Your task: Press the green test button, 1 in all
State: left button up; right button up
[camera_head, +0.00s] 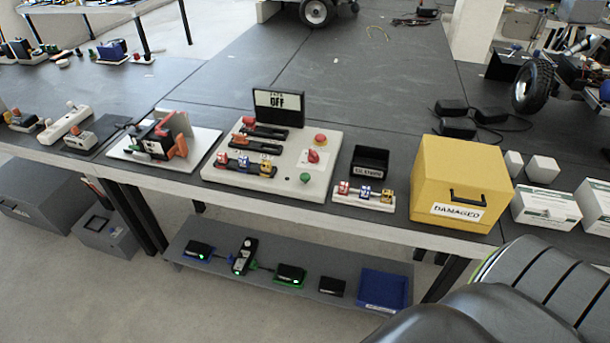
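The green test button (305,178) sits at the front right of a white control panel (225,173) on the dark workbench. Nothing touches it. On the same panel are a red round button (320,140) at the back right, a red switch knob (313,156) between the two buttons, and several slots and coloured parts on the left. A black sign (279,105) reading "OFF" stands at the panel's back edge. Neither of my grippers shows in the head view.
A yellow "DAMAGED" box (459,178), a small black bin (370,160) and a white strip with coloured blocks (364,195) stand right of the panel. A white board with an orange-and-black device (163,140) stands left. A lower shelf (222,274) holds several small devices.

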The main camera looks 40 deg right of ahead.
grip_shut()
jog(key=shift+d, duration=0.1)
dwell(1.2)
